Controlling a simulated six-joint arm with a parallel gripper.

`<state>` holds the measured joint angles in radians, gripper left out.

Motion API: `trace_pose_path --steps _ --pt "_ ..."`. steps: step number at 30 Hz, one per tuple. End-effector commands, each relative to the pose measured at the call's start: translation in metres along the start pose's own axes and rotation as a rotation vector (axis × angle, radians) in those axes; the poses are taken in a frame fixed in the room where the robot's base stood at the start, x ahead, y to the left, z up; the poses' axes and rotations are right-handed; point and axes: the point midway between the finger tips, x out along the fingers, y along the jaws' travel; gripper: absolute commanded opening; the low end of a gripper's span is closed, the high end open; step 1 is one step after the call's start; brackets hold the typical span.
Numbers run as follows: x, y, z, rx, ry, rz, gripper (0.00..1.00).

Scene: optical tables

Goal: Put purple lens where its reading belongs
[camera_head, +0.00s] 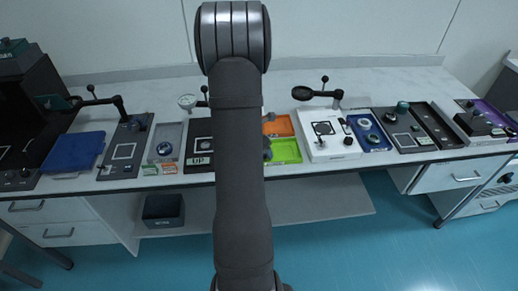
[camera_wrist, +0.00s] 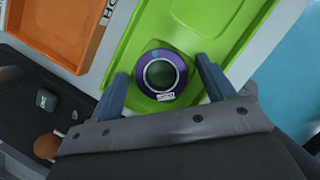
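The purple lens (camera_wrist: 182,73) is a round purple ring with dark greenish glass and a small white label on its near edge. It lies in the bright green tray (camera_wrist: 205,25), which also shows in the head view (camera_head: 288,152). My gripper (camera_wrist: 161,68) is open, with one finger on each side of the lens and a visible gap to each. The label's text is too small to read. In the head view my arm hides the lens and most of my gripper.
An orange tray (camera_wrist: 62,32) adjoins the green one. Right of them stand a white device (camera_head: 328,147) with a black arm, a blue tray (camera_head: 371,140) and dark panels. Left are a black UP panel (camera_head: 197,153), a grey tray (camera_head: 163,147) and a blue board (camera_head: 72,152).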

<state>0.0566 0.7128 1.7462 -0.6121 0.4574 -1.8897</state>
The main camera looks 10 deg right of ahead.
Motion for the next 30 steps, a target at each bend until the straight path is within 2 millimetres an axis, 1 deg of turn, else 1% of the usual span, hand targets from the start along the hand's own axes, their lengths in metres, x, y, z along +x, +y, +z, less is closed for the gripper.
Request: trace_pose_path --steps 5,8,11,21,24,27,30 --pt "-0.002 0.0 0.0 0.0 0.0 0.0 0.75" --pt "-0.009 0.0 0.001 -0.001 -0.001 0.001 0.75" --pt "-0.022 0.001 0.002 0.001 -0.002 0.002 0.75" --pt "-0.086 0.001 0.002 -0.001 -0.003 0.003 0.75" --pt "-0.101 0.001 0.002 0.001 -0.003 0.002 0.75" --pt "-0.112 0.0 0.002 0.0 -0.002 0.001 0.75" --pt "-0.119 0.0 0.001 0.0 -0.001 0.0 0.75"
